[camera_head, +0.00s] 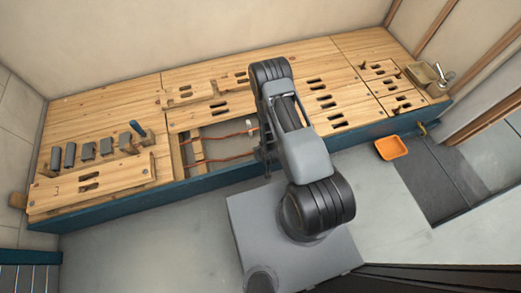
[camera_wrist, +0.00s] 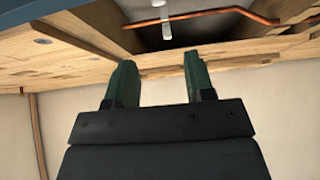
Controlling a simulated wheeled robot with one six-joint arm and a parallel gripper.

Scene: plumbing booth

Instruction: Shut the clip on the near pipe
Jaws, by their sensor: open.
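Two copper pipes cross a recessed opening in the wooden bench in the head view, the near pipe (camera_head: 222,158) closer to the bench's front edge. A small white clip (camera_head: 249,124) shows near the right end of the far pipe, beside my arm. In the wrist view a white clip (camera_wrist: 166,24) stands at a copper pipe (camera_wrist: 215,13); I cannot tell which pipe this is or how far the clip is closed. My gripper (camera_wrist: 159,70) has two green fingers, apart and empty, short of the pipe and clip. My arm mostly hides the gripper in the head view.
An orange tray (camera_head: 391,147) lies on the floor at right.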

